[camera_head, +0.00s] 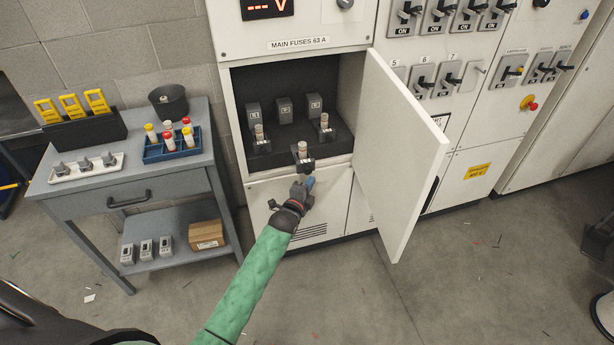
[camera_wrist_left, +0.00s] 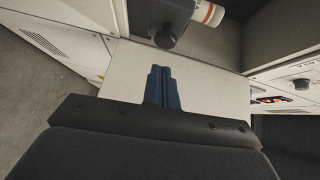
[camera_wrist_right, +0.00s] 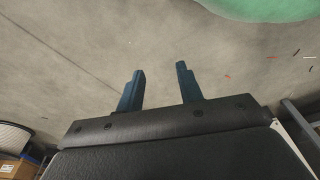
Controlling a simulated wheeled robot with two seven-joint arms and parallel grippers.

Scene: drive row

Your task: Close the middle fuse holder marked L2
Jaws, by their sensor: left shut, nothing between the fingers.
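Three fuse holders stand in the open cabinet compartment below the "MAIN FUSES 63 A" label. The middle holder L2 (camera_head: 302,157) is swung out toward me, with its pale fuse showing; its marking is too small to read. The left holder (camera_head: 260,142) and right holder (camera_head: 325,132) also show fuses, farther back. My left gripper (camera_head: 309,182) is shut and empty, just below and in front of the middle holder. My right gripper (camera_wrist_right: 159,78) is open and empty above the floor.
The compartment door (camera_head: 402,150) stands open to the right of my left gripper. A grey cart (camera_head: 180,190) stands left of the cabinet, with a blue fuse rack (camera_head: 172,152) and a black cup (camera_head: 168,100) on top. The floor in front is mostly clear.

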